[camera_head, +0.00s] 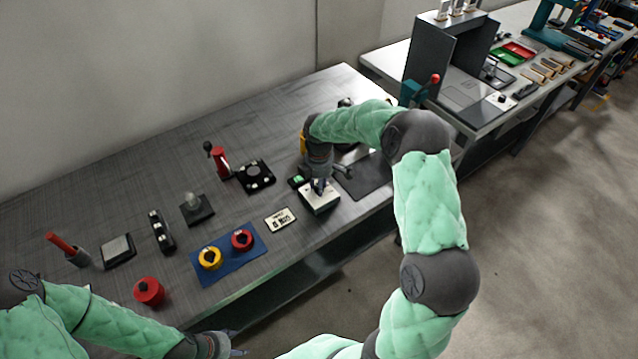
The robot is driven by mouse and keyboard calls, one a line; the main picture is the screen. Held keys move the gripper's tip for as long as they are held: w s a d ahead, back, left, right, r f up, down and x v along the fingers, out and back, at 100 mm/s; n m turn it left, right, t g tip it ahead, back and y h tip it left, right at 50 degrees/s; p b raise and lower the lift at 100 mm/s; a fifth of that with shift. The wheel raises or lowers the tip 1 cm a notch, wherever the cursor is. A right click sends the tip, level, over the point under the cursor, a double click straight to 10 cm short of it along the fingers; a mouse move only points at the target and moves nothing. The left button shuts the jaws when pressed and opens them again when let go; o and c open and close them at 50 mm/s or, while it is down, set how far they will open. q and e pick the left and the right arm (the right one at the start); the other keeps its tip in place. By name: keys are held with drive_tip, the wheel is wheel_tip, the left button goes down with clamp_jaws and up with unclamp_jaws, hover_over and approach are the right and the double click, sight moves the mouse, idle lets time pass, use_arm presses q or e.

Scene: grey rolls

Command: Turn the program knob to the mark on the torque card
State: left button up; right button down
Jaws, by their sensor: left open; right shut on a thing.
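A white-topped box (320,202) stands near the front edge of the grey bench. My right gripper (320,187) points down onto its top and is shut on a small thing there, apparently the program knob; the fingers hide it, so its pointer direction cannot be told. The torque card (281,219), a pale card with dark print, lies on the bench just left of the box. Its print is too small to read. My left gripper (238,343) is open and empty at the bottom of the view, in front of the bench edge.
A blue mat (229,273) left of the card bears a yellow round part (210,258) and a red one (242,239). A red cylinder (149,291) stands further left. Black fixtures and a red lever tool (220,163) stand behind. A dark mat (366,178) lies right of the box.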

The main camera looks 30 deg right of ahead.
drive_tip(key=m+p, duration=0.1)
drive_tip(key=m, duration=0.3)
drive_tip(key=m+p, duration=0.1)
drive_tip(key=m, duration=0.4)
drive_tip(key=shift+m, duration=0.4)
drive_tip(key=m, duration=0.5)
drive_tip(key=shift+m, duration=0.3)
drive_tip(key=m, duration=0.6)
drive_tip(key=shift+m, duration=0.3)
drive_tip(key=c, duration=1)
unclamp_jaws()
drive_tip(key=shift+o, duration=0.2)
